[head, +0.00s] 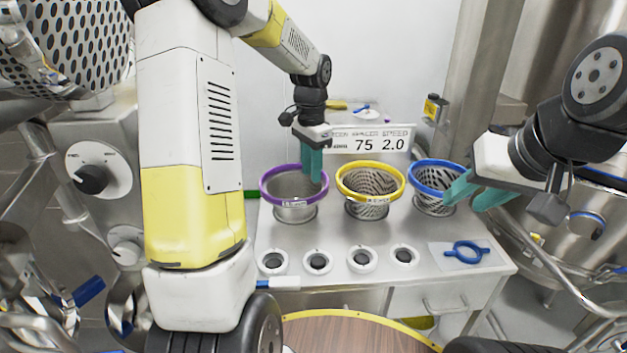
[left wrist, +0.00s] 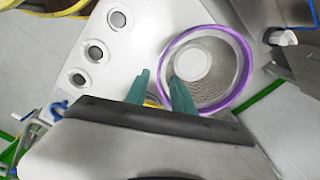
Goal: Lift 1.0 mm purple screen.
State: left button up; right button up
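The 1.0 mm purple screen (head: 272,196) is a perforated metal basket with a purple rim, upright at the left of the bench's row of screens. It also shows in the left wrist view (left wrist: 249,72). My left gripper (head: 313,180) points down at the right side of the purple rim. In the left wrist view its teal fingers (left wrist: 160,80) are apart, one inside the ring and one outside, with the rim between them. My right gripper (head: 464,192) is open and empty beside the blue-rimmed screen. The rim's label is too small to read.
Several round white fittings and a blue ring tool (head: 467,252) lie in front. A sign (head: 370,141) reading 75 2.0 stands behind.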

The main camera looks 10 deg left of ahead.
pick_arm(q)
jog(key=f, duration=0.8)
jog(key=shift+w+a, duration=0.15)
jog(key=shift+w, duration=0.1)
grip_shut()
jog(key=shift+r, duration=0.1)
dwell(1.0)
